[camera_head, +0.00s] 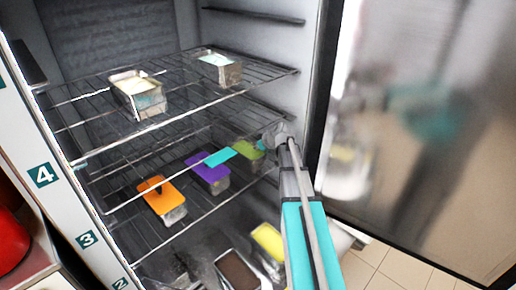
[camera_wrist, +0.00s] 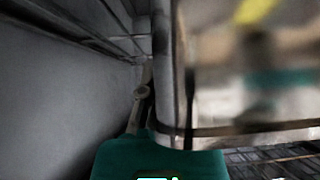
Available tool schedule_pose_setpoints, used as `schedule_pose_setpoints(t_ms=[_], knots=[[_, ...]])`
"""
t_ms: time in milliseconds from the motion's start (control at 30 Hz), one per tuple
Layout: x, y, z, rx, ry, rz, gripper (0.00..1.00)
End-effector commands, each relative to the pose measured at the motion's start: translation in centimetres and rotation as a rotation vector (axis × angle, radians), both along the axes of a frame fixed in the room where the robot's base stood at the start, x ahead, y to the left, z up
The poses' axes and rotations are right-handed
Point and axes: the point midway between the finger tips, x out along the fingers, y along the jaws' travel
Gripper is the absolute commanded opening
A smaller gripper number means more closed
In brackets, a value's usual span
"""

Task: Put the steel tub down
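Two open tubs with pale contents, one at left (camera_head: 139,96) and one at right (camera_head: 219,68), sit on the upper wire shelf (camera_head: 92,118). Below are tubs with an orange lid (camera_head: 153,203), a purple lid (camera_head: 208,172) and a green lid (camera_head: 247,152). My arm reaches into the freezer from the lower right. Its grey end (camera_head: 276,135) is near the green lid.
The freezer door (camera_head: 420,130) stands open at right. A yellow-lidded tub (camera_head: 267,241) and a dark-filled tub (camera_head: 237,270) are lower down.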

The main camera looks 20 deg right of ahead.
Motion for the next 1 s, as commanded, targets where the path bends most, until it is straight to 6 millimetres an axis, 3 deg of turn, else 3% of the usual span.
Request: schedule_pose_setpoints(t_ms=[167,400,1000], knots=[[0.03,0.04,-0.28,0.001,-0.001,-0.001,0.00],[0.02,0.04,-0.22,0.000,0.000,0.000,0.43],[-0.30,-0.03,0.45,0.000,0.000,0.000,0.43]])
